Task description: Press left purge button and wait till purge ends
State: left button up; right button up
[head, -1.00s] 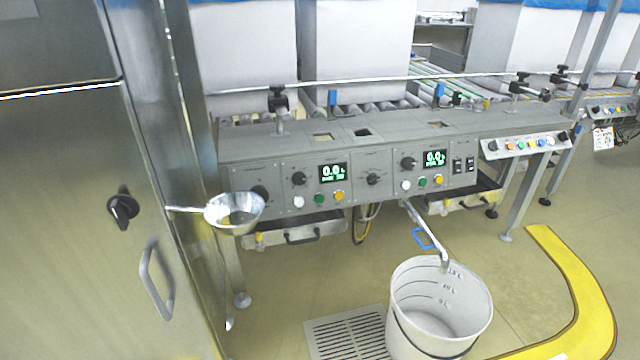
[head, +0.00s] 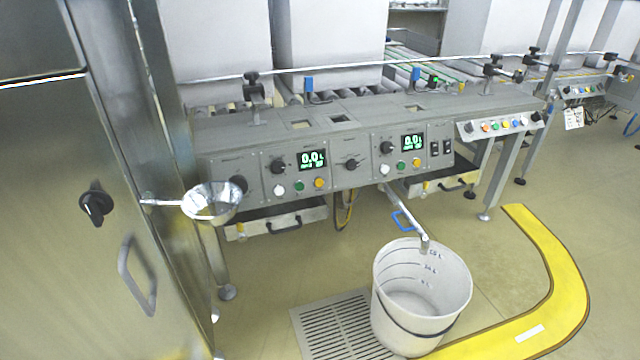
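The grey control panel (head: 342,187) runs along the front of the conveyor bench. Its left section has a green display (head: 311,159) reading 0.0, a black knob (head: 278,166) and white (head: 279,190), green (head: 299,186) and orange (head: 319,183) buttons. Its right section has a similar display (head: 412,142), also reading 0.0, with white (head: 384,169), green (head: 400,166) and orange (head: 416,162) buttons. The labels are too small to read, so I cannot tell which button is the purge one. A white bucket (head: 393,300) stands under a metal spout (head: 421,230). Neither gripper is in view.
A steel cabinet (head: 60,230) with a black knob fills the left side. A metal ladle (head: 211,203) sticks out beside it. A floor grate (head: 325,330) lies left of the bucket. A yellow curved floor strip (head: 560,275) lies at right. Open floor lies beyond.

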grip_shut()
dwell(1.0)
